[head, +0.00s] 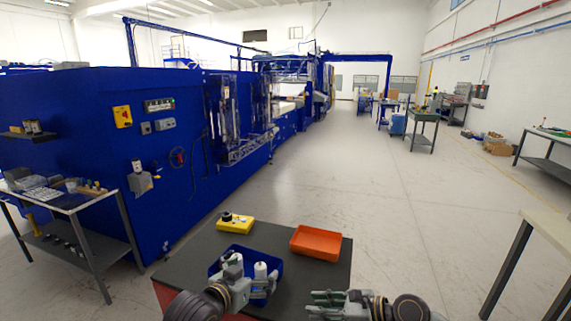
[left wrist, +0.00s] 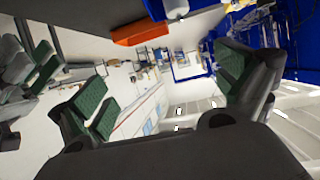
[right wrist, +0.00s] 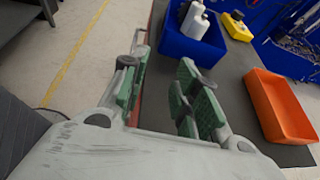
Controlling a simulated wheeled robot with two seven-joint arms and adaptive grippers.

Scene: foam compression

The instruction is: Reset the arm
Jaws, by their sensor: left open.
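My left gripper (head: 251,274) is in front of and partly over the blue bin (head: 213,267) in the head view. In the left wrist view its green-padded fingers (left wrist: 163,85) are spread with nothing between them. My right gripper (head: 318,303) is at the front of the dark table, right of the left one. In the right wrist view its fingers (right wrist: 160,85) stand apart and empty. The blue bin (right wrist: 185,44) holds white bottles (right wrist: 194,19). Part of the bin is hidden behind my left gripper in the head view.
The dark table (head: 190,262) also carries an orange tray (head: 316,243) and a yellow box (head: 235,224) with a black button. A large blue machine (head: 90,130) stands behind on the left. A side table (head: 545,235) is at right. Open floor (head: 400,210) lies between.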

